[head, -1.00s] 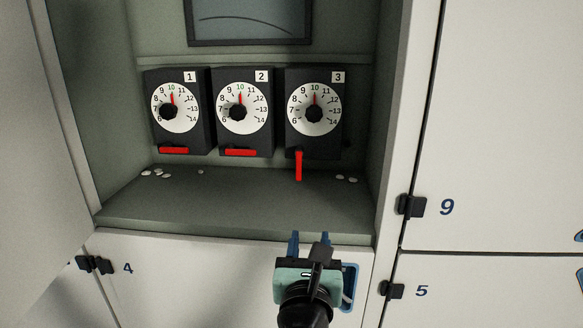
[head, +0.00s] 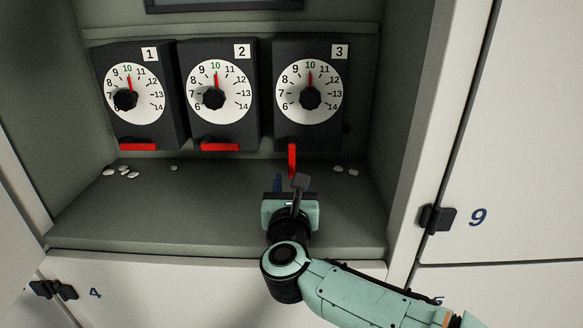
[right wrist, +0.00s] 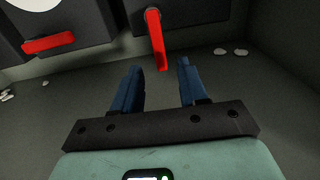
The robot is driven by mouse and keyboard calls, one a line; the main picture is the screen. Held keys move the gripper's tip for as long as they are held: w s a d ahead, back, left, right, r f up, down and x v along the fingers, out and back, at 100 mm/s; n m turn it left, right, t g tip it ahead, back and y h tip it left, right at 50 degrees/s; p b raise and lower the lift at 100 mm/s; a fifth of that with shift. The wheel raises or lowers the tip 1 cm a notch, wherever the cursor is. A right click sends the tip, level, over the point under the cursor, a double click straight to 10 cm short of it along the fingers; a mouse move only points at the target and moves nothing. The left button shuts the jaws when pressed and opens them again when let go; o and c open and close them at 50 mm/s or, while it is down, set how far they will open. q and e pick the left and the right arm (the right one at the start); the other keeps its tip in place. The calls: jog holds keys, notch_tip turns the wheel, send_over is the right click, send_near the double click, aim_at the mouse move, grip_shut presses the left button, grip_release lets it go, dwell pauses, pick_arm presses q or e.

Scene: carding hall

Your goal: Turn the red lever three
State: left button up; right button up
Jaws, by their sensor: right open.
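The red lever three (head: 292,160) hangs straight down under the dark box marked 3 (head: 340,75), whose white dial has its red needle near 10. In the right wrist view the lever (right wrist: 156,40) points down toward the gap between the blue fingers. My right gripper (head: 290,182) is open and empty, just below and in front of the lever. In the right wrist view the fingers (right wrist: 159,70) stand either side of the lever's lower end, seemingly still short of it. My left gripper is out of view.
Red levers one (head: 137,147) and two (head: 220,147) lie horizontal under their boxes. White pebble-like bits (head: 123,172) lie on the grey shelf (head: 200,215). The cabinet's right wall stands close to box 3. The shelf's middle is clear.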

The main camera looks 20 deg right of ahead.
aim_at(292, 168)
jog(key=p+x, duration=0.1)
jog(key=x, duration=0.4)
jog(key=shift+w, duration=0.2)
grip_shut()
